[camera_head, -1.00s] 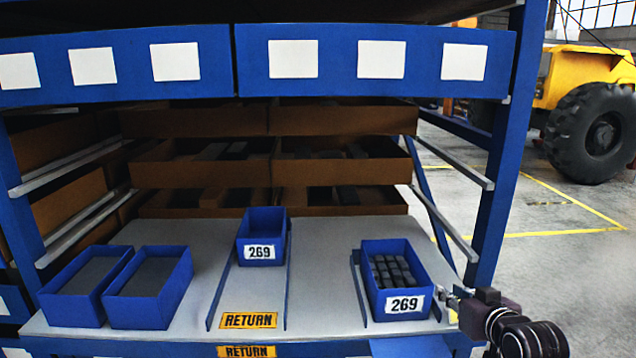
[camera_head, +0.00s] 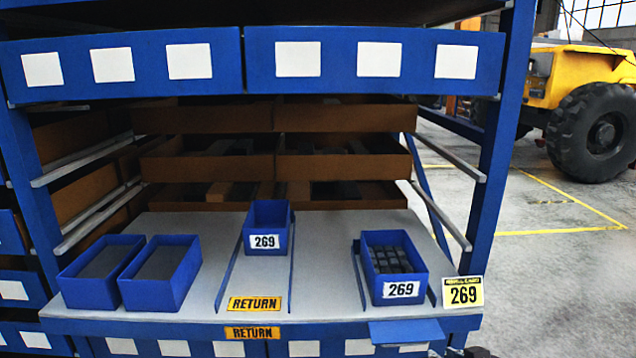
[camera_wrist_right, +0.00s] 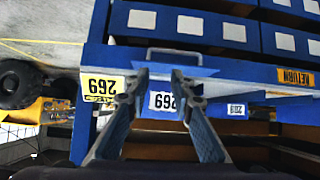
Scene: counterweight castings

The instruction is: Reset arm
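My right gripper (camera_wrist_right: 160,76) is open and empty in the right wrist view, its two fingertips apart in front of the blue rack edge. In the head view only a little of the right gripper (camera_head: 436,351) shows at the bottom edge, below the right side of the shelf. A blue bin labelled 269 (camera_head: 420,268), holding several grey blocks, stands on the right of the shelf. My left gripper is not in view.
A second 269 bin (camera_head: 268,216) stands mid-shelf behind a RETURN label (camera_head: 254,303). Two blue bins (camera_head: 160,292) stand left. A yellow 269 card (camera_head: 463,291) is at the right corner. A blue tab (camera_head: 406,332) juts from the front edge. Open floor (camera_head: 560,290) lies right.

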